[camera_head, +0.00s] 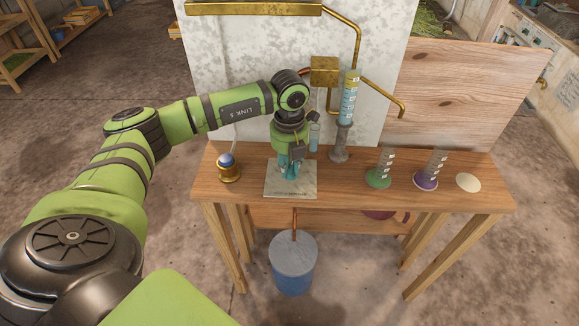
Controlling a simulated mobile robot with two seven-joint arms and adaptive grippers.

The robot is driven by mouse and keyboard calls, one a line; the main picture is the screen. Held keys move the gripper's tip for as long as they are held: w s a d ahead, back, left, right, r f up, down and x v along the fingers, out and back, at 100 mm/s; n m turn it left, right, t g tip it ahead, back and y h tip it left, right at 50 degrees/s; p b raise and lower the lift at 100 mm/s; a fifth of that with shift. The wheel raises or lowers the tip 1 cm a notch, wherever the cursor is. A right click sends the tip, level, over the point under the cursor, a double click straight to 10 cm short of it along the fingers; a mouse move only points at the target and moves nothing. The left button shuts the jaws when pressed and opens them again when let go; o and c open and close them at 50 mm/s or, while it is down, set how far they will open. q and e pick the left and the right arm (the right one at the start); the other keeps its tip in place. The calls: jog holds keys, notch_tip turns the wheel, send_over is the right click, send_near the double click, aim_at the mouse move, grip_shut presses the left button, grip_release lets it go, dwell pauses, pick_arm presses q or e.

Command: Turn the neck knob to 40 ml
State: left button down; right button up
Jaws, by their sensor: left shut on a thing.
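My left gripper (290,169) points down over a pale marbled slab (306,188) on the wooden bench. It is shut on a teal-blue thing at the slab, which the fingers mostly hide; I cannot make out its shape. A tall glass cylinder (348,104) with blue content and white scale labels stands upright on a grey pedestal, right of my left gripper. A small clear blue tube (314,136) shows just beside my left wrist. I cannot make out the neck knob or read any scale. My right gripper is not in view.
A brass pot with a blue ball (227,163) stands left of the slab. Brass pipes (383,94) run before the back panel. A blue bucket (293,268) stands below.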

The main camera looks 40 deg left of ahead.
pick_arm(q)
jog(key=shift+m, duration=0.3)
jog(key=c, duration=1.1)
grip_release()
